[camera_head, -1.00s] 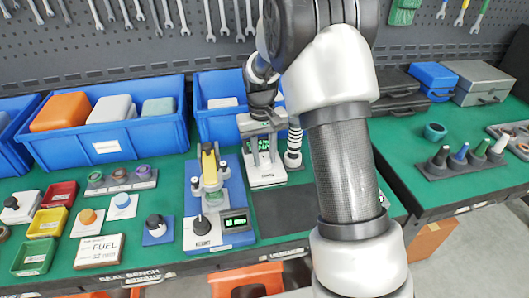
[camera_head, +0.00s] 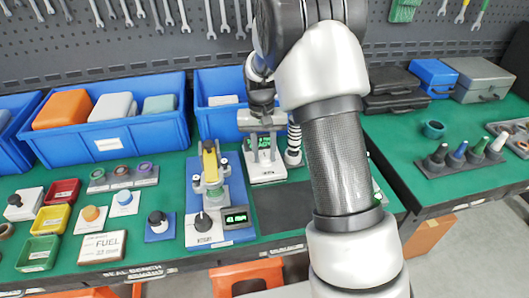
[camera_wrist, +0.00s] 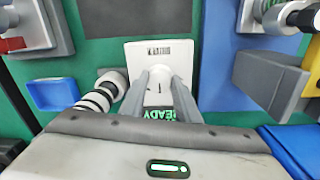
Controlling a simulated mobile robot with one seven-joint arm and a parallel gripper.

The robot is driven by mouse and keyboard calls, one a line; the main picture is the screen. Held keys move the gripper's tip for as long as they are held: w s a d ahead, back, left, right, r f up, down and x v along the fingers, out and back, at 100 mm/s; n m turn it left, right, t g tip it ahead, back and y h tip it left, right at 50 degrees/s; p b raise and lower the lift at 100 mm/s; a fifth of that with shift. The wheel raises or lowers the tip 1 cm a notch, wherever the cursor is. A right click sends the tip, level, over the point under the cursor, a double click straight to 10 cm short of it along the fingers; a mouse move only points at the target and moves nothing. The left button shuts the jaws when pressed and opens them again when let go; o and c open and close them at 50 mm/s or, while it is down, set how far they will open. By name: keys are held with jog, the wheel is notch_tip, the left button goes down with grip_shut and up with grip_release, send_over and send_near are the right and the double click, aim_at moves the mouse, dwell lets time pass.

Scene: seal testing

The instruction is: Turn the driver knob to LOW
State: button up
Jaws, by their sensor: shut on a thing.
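The driver is a small white unit (camera_head: 262,176) on the green bench in the middle of the head view. In the wrist view its white top face (camera_wrist: 180,58) carries a dark label and a round pale knob (camera_wrist: 158,88) with a short dark mark. My gripper (camera_head: 264,158) reaches down onto it. In the wrist view my gripper (camera_wrist: 168,86) has its two grey fingers on either side of the knob, shut on it. Green "READY" text shows just below the knob, partly covered. The driver's LOW marking is not readable.
A blue-based tester (camera_head: 215,215) with a yellow lever, black knob and green display stands close left. A striped coiled part (camera_head: 294,142) is close right. Blue bins (camera_head: 110,140) stand behind. A dark mat (camera_head: 285,207) lies in front, bare where visible.

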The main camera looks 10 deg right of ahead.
aim_at(262, 157)
jog(key=o, duration=1.1)
jog(key=shift+c, duration=0.2)
notch_tip(262, 157, up, 18)
jog(key=p, duration=0.3)
jog(key=shift+a+f, duration=0.25)
jog(key=shift+a, duration=0.1)
